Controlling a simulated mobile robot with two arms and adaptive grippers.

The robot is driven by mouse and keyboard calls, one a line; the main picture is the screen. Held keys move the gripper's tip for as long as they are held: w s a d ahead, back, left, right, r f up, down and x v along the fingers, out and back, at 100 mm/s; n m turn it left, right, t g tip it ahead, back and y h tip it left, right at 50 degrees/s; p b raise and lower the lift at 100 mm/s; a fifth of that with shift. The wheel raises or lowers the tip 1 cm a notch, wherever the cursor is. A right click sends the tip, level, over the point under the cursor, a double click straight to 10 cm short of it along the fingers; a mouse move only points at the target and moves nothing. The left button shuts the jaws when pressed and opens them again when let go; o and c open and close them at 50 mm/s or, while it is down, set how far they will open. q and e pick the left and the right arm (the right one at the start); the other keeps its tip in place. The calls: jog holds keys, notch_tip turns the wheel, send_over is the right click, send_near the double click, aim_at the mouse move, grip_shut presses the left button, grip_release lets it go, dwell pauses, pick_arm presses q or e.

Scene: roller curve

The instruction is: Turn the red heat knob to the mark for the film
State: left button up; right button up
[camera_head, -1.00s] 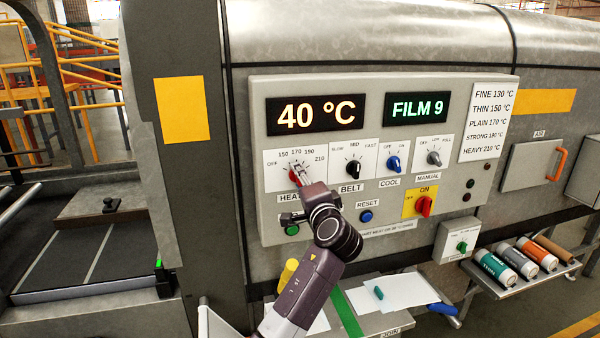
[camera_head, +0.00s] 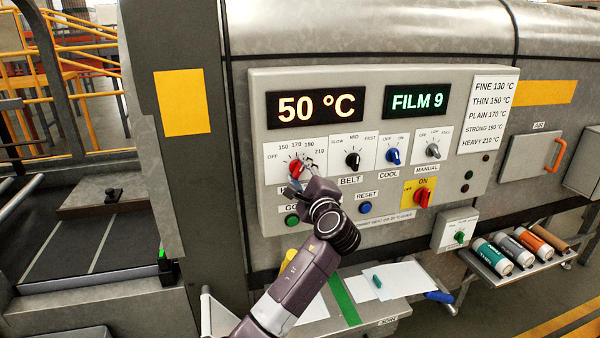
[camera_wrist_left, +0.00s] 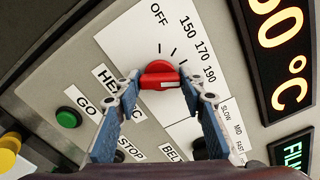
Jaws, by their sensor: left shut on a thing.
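The red heat knob (camera_head: 296,168) sits on the panel's white HEAT dial plate, with marks from OFF through 150, 170 and 190 to 210. My left gripper (camera_head: 303,172) is at the knob. In the left wrist view the red knob (camera_wrist_left: 159,75) lies between the fingertips of the left gripper (camera_wrist_left: 160,86), its bar running across the picture. The right finger covers the 210 label there. The exact mark it points at is hard to tell. The temperature display (camera_head: 316,107) reads 50 °C and the film display (camera_head: 415,103) reads FILM 9. My right gripper is not in view.
The film chart (camera_head: 481,117) lists FINE 130, THIN 150, PLAIN 170, STRONG 190 and HEAVY 210 °C. The belt knob (camera_head: 353,159), cool knob (camera_head: 393,156) and grey manual knob (camera_head: 432,151) are to the right. The green button (camera_head: 292,220) is below HEAT.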

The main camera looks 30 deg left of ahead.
pick_arm(q)
jog(key=shift+f+m, duration=0.15)
jog(key=shift+m, duration=0.15)
jog(key=o, duration=1.2)
jog(key=shift+d, duration=0.1)
jog(key=shift+c, duration=0.2)
jog(key=v, duration=1.2)
